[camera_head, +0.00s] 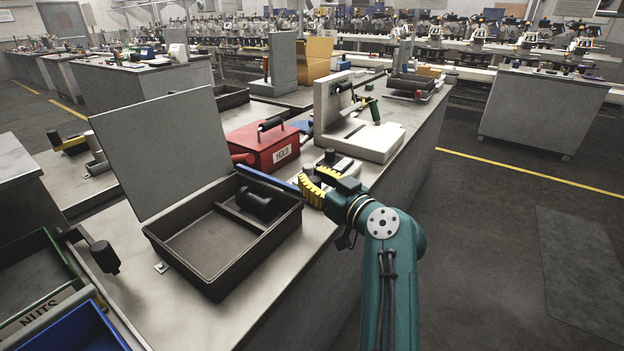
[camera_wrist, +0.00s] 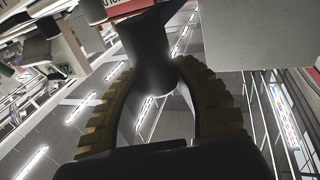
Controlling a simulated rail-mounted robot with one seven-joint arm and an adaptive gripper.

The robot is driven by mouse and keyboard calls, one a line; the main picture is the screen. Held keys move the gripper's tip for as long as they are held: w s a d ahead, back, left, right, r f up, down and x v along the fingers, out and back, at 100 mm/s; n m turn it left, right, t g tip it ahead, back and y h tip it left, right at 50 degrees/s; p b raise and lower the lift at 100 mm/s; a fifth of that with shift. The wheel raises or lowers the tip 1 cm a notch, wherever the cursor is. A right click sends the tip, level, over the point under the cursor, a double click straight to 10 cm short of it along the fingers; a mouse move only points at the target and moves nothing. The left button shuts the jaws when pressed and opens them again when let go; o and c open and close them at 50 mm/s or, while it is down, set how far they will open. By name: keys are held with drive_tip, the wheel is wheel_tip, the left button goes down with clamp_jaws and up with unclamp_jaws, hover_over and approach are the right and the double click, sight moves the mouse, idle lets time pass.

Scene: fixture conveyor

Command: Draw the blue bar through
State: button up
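The blue bar (camera_head: 268,180) lies along the far side of the open grey tray and runs right toward my gripper (camera_head: 312,187). Its right end is hidden at my fingers. My yellow, ribbed fingers close around a dark rounded knob (camera_wrist: 150,50) in the wrist view, one finger on each side. The bar's left end is near the red box (camera_head: 262,147) marked HOLD.
The tray (camera_head: 225,250) has a raised lid (camera_head: 160,150) and holds a dark cylinder (camera_head: 258,206). A white fixture (camera_head: 365,140) stands beyond my gripper. Green and blue bins (camera_head: 75,330) are at the lower left. Floor to the right is clear.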

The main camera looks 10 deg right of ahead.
drive_tip(key=o, duration=0.5)
drive_tip(key=shift+s+d, duration=0.15)
drive_tip(key=shift+d, duration=0.15)
drive_tip(key=shift+o, duration=0.2)
drive_tip(key=shift+a, duration=0.15)
drive_tip(key=v, duration=1.2)
